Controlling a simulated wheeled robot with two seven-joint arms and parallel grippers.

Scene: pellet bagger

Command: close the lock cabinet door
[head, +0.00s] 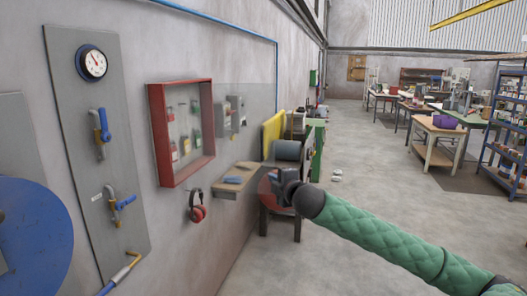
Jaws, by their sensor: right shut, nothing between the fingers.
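The lock cabinet (160,149) is a red-framed box on the left wall. Several small red, green and yellow items show inside it. I cannot clearly make out its door: the front looks open or covered by clear glass, and a faint pale panel shows on the wall to its right. My right gripper (276,183) reaches in from the right on a green padded arm. It is shut and empty, to the right of the cabinet and lower in the picture, apart from it. My left gripper is out of view.
A gauge panel (77,150) and blue disc (32,240) are at left. The floor at right is clear towards the benches.

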